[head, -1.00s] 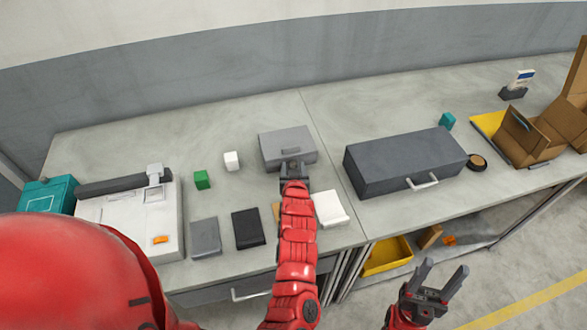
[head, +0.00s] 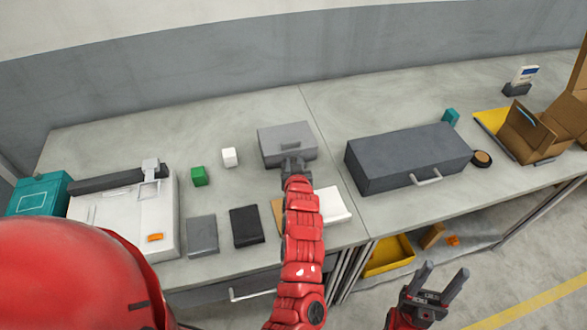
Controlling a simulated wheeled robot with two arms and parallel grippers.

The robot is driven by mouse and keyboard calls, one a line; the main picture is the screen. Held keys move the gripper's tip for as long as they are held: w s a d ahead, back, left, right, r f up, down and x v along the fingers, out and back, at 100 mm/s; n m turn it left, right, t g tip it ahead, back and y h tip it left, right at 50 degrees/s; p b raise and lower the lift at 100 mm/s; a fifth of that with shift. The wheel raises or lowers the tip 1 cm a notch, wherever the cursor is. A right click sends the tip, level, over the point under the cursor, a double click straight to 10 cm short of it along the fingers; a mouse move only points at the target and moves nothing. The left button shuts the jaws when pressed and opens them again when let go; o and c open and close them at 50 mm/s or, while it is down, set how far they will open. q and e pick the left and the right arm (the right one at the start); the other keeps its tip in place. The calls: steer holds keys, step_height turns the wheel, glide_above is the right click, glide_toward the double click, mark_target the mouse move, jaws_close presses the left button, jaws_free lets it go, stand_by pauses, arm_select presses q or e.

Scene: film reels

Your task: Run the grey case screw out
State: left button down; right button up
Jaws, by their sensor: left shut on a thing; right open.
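The grey case (head: 271,136) is a flat grey box with a small raised part on its lid, standing at the back middle of the left table. My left gripper (head: 293,164) is shut at the front edge of the case. What it holds is hidden by the gripper and too small to make out; no screw can be told apart. My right gripper (head: 433,288) is open and empty in front of the table, over the floor side.
A large dark grey case (head: 405,162) with a handle stands to the right. A green block (head: 199,176), a white block (head: 229,157), a grey pad (head: 202,236), a black pad (head: 246,227) and a white machine (head: 125,215) are to the left. Cardboard boxes (head: 530,135) stand far right.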

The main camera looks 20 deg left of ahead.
arm_select(q)
steer(key=shift+w+d+f+n+g+y+b, duration=0.15)
steer(key=shift+n+g+y+b, duration=0.55)
steer(key=shift+b, duration=2.45)
steer(key=shift+w+d+n+g+y+b, duration=0.15)
steer(key=shift+n+g+y+b, duration=0.6)
steer(key=shift+b, duration=2.4)
steer(key=shift+w+d+f+n+g+y+b, duration=0.2)
steer(key=shift+n+y+b, duration=0.9)
steer(key=shift+b, duration=2.05)
steer(key=shift+s+r+n+g+y+b, duration=0.15)
steer(key=shift+r+n+g+y+b, duration=0.15)
steer(key=shift+b, duration=0.3)
steer(key=c, duration=0.7)
jaws_free()
steer(key=shift+r, duration=0.1)
